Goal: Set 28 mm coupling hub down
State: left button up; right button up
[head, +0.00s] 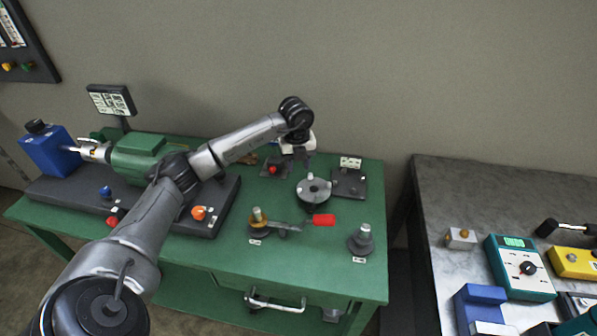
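My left gripper (305,161) points down over the back right of the green table (317,253), just above and behind a round grey disc-shaped piece (314,192) with a light stub on top. I cannot tell whether its fingers touch anything or how far apart they are. A dark stepped hub (361,242) with a grey post stands at the front right. Another dark base (258,228) with a brass-coloured top stands left of it. Labels are too small to read, so I cannot tell which piece is the 28 mm coupling hub. My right gripper is out of view.
A red-handled tool (322,220) lies between the two front pieces. A dark plate (349,184) with a small sign is at the back right. A green machine (140,158) fills the left side. A grey bench (450,190) with instruments stands right, across a gap.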

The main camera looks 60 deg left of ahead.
pick_arm(q)
notch_tip(320, 180, up, 3)
dwell(0.3)
dwell(0.4)
